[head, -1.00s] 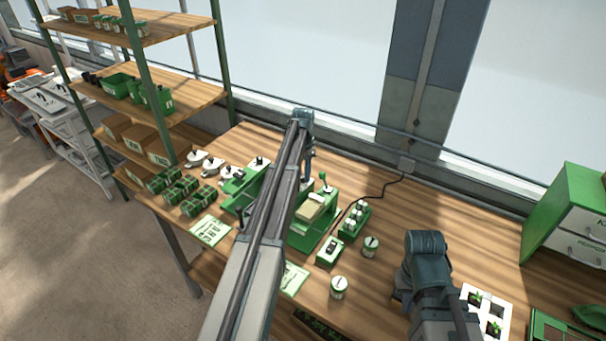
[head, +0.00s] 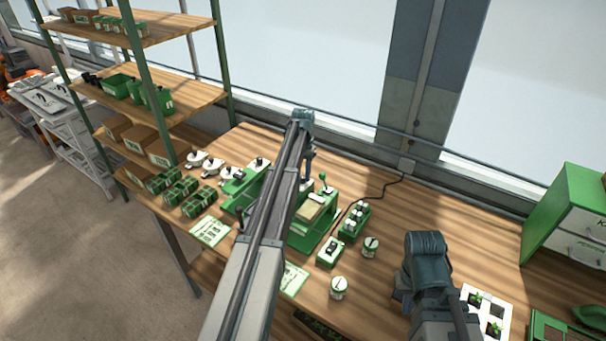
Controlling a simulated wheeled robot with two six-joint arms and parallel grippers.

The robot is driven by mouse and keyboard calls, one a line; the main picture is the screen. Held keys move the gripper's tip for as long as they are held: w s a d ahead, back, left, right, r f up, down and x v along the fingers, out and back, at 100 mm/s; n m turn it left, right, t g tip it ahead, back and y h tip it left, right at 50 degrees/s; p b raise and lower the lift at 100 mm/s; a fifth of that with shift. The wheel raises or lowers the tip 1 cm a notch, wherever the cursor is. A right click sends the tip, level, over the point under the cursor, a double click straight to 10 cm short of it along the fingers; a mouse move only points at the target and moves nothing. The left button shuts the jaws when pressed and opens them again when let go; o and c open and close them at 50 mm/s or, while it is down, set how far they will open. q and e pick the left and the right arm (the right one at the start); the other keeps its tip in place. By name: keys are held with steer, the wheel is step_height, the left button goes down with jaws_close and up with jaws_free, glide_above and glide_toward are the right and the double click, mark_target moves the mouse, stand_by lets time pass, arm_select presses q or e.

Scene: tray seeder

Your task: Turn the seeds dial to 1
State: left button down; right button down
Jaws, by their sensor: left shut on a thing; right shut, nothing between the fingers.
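The green seeder (head: 318,232) stands on the wooden bench, partly behind my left arm. My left gripper (head: 306,178) points down at the seeder's back, beside the lever, mostly covered by my own arm. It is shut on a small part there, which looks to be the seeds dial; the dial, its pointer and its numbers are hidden. My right gripper (head: 401,296) is shut and empty, low over the bench at the right, partly hidden by its wrist.
A green block with white knobs (head: 354,222), a small switch box (head: 329,252) and two tins (head: 339,287) stand right of the seeder. Green bundles (head: 180,190) lie at the left. A drawer cabinet (head: 570,215) stands at the right.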

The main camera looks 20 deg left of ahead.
mark_target(303, 176)
arm_select(q)
steer(key=n, duration=0.4)
steer(key=shift+n, duration=2.2)
steer(key=c, duration=0.6)
jaws_free()
steer(key=shift+r, duration=0.15)
step_height(303, 176, up, 14)
steer(key=p, duration=1.4)
steer(key=shift+f, duration=0.2)
